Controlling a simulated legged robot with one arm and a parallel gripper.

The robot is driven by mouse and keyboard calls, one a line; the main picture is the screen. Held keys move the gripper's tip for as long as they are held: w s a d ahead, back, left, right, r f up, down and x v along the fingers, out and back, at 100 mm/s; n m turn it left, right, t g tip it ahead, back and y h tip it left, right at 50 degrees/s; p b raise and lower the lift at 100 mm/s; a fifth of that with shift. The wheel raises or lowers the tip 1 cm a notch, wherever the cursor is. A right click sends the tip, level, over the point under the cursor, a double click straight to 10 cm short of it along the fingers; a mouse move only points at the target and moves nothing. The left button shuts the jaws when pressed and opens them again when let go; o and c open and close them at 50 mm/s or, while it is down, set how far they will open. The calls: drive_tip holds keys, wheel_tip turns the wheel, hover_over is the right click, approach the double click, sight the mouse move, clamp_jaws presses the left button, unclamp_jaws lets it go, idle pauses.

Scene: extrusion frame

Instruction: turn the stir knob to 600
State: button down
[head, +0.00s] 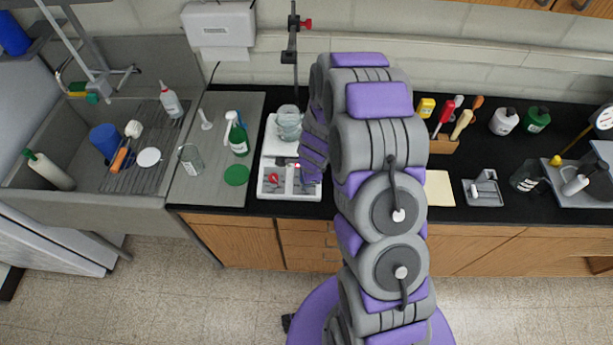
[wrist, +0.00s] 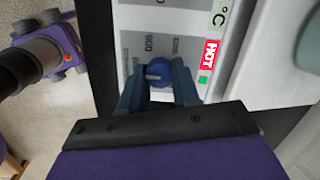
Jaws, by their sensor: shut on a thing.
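The hot plate stirrer (head: 265,190) stands on the black counter, with a glass vessel (head: 289,122) on its white top. In the wrist view its front panel (wrist: 185,20) shows a red HOT label, a green light and a °C display edge. The blue stir knob (wrist: 158,72) sits on a grey dial plate with printed numbers; one reads like 800 or 600, and the pointer's exact setting is not clear. My gripper (wrist: 158,88) is shut on the knob, one finger on each side.
A grey draining board (head: 205,165) with a green bottle (head: 238,138) and a sink lie to the left. A clamp stand rod (head: 291,55) rises behind the stirrer. To the right are a cream pad (head: 438,189) and a tool holder (head: 443,145).

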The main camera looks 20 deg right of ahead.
drive_tip(key=c, duration=0.8)
unclamp_jaws()
drive_tip(key=shift+a, duration=0.2)
drive_tip(key=shift+d+r, duration=0.15)
drive_tip(key=shift+r, duration=0.5)
drive_tip(key=v, duration=1.6)
